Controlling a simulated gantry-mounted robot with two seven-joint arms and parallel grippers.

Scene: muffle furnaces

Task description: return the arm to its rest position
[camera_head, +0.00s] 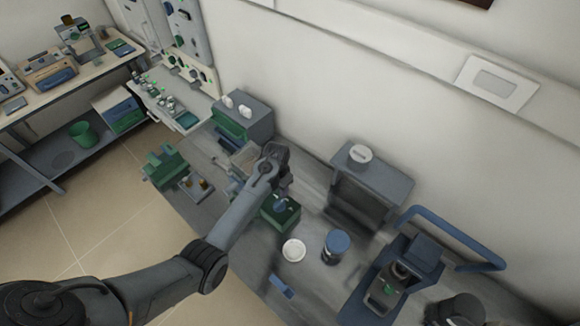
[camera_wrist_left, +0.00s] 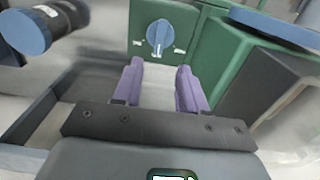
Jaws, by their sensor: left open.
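My left arm comes in from the left in the head view and reaches over the bench, its dark wrist (camera_head: 270,165) close to a small green box (camera_head: 280,215). In the left wrist view my left gripper (camera_wrist_left: 159,68) shows two purple fingers, apart and with nothing between them. Just beyond the fingertips is a green panel with a blue knob (camera_wrist_left: 159,34); I cannot tell whether they touch. In the head view the fingertips are hard to make out. My right gripper is not in view.
The bench holds a grey furnace (camera_head: 372,185), a blue-lidded jar (camera_head: 336,244), a white dish (camera_head: 293,250) and a blue-handled device (camera_head: 405,272) at the right. A grey-green box (camera_head: 244,116) stands behind my wrist. A shelf table (camera_head: 60,100) is at far left, with open floor before it.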

